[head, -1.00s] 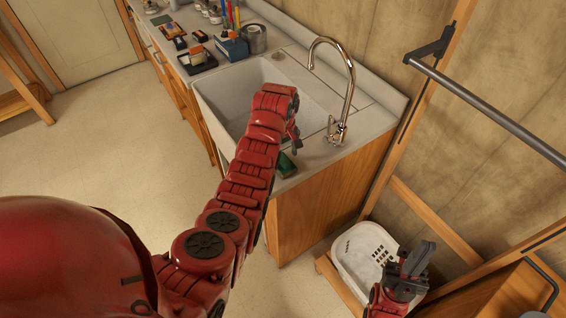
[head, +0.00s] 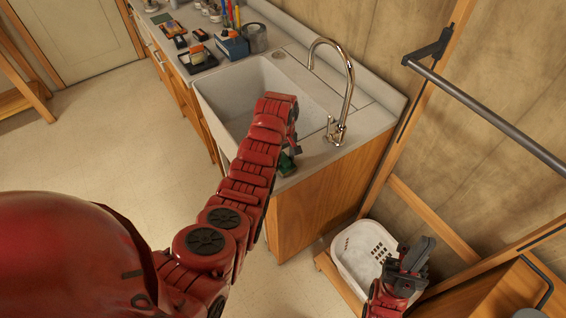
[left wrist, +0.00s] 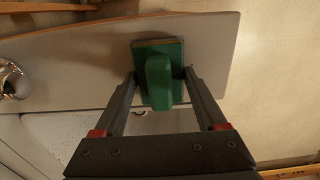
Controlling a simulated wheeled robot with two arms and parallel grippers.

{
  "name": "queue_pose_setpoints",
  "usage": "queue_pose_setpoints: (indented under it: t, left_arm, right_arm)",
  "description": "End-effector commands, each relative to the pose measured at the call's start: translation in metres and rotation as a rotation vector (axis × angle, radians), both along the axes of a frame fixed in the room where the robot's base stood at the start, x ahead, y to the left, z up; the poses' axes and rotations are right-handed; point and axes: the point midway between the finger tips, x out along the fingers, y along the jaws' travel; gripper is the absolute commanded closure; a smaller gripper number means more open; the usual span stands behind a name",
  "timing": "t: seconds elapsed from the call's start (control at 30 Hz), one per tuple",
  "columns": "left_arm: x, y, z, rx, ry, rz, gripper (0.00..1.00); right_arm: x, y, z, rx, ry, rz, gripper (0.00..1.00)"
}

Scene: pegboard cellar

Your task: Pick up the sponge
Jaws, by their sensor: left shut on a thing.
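The sponge (head: 286,164) is a small green block at the front right corner of the counter, beside the sink; my left arm partly covers it in the head view. In the left wrist view the sponge (left wrist: 158,85) shows a flat green base with a raised, rounded green part. My left gripper (left wrist: 160,76) is shut on it, a fingertip at each side. The sponge is at the counter top; I cannot tell whether it touches it. My right gripper (head: 416,258) hangs over the white basket, and its opening cannot be made out.
The white sink (head: 262,72) and the tall metal tap (head: 347,95) stand close to my left gripper. A blue box (head: 232,47), a tin (head: 254,39) and several small items crowd the far counter. A white basket (head: 350,254) and a metal rail (head: 490,112) are at the right.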

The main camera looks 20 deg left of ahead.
Motion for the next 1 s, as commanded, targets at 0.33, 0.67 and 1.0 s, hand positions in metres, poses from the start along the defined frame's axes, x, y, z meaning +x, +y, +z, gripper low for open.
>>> queue_pose_setpoints:
  t: [0.33,0.67,1.0]
  left_arm:
    - [0.0,0.0,0.001,0.0,0.0,0.0,1.0]
    - [0.002,0.0,0.02,0.0,-0.006,0.0,1.0]
    - [-0.034,-0.009,0.048,0.002,0.003,-0.001,1.0]
  right_arm:
    - [0.0,0.0,-0.002,0.0,0.0,0.0,1.0]
    - [0.0,0.0,-0.022,0.0,0.0,0.0,1.0]
    - [0.0,0.0,0.025,0.0,0.0,0.0,1.0]
